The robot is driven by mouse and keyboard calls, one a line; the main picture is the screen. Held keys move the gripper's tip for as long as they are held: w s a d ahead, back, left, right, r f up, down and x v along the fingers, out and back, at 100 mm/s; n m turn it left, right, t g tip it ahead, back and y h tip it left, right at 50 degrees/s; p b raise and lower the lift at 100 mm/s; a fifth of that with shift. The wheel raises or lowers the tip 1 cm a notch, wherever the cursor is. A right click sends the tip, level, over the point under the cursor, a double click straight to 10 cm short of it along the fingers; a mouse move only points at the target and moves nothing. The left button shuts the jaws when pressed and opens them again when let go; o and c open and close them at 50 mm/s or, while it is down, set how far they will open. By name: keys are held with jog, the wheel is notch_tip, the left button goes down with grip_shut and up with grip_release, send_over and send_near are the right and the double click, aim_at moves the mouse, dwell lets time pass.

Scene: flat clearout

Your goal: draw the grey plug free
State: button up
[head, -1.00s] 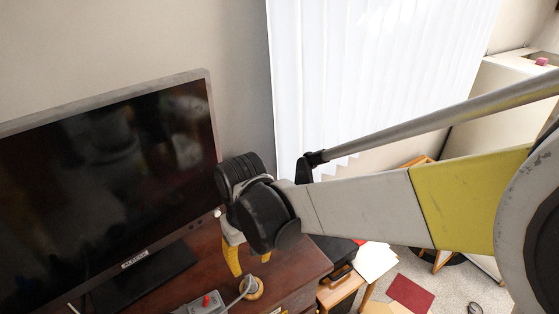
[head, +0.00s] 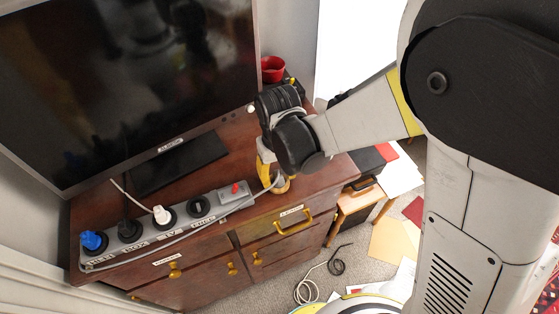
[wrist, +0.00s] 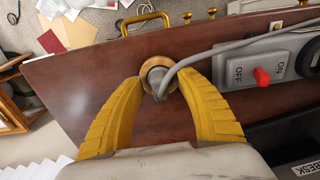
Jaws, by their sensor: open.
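The grey plug (wrist: 157,80) sits in a round brass-coloured socket (wrist: 146,68) on the brown dresser top, with a thick grey cable (wrist: 215,52) leading from it to the power strip. My gripper (wrist: 160,82) is open, its two yellow fingers on either side of the plug and socket. I cannot tell whether either finger touches the plug. In the head view, my gripper (head: 268,172) points down at the socket (head: 281,186) near the dresser's front edge, and my wrist and fingers mostly hide the plug.
The grey power strip (head: 235,196) with a red switch carries blue, black and white plugs. A television (head: 120,85) stands behind on the dresser (head: 215,170). A red pot (head: 272,68) is at the back. Papers and a cable (head: 308,290) lie on the floor.

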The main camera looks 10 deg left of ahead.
aim_at(278, 174)
jog(key=c, duration=0.9)
grip_shut()
jog(key=shift+r, duration=0.2)
jog(key=shift+r+p, duration=0.85)
jog(key=shift+r, duration=0.2)
jog(key=shift+r+p, duration=1.25)
jog(key=shift+r, duration=0.75)
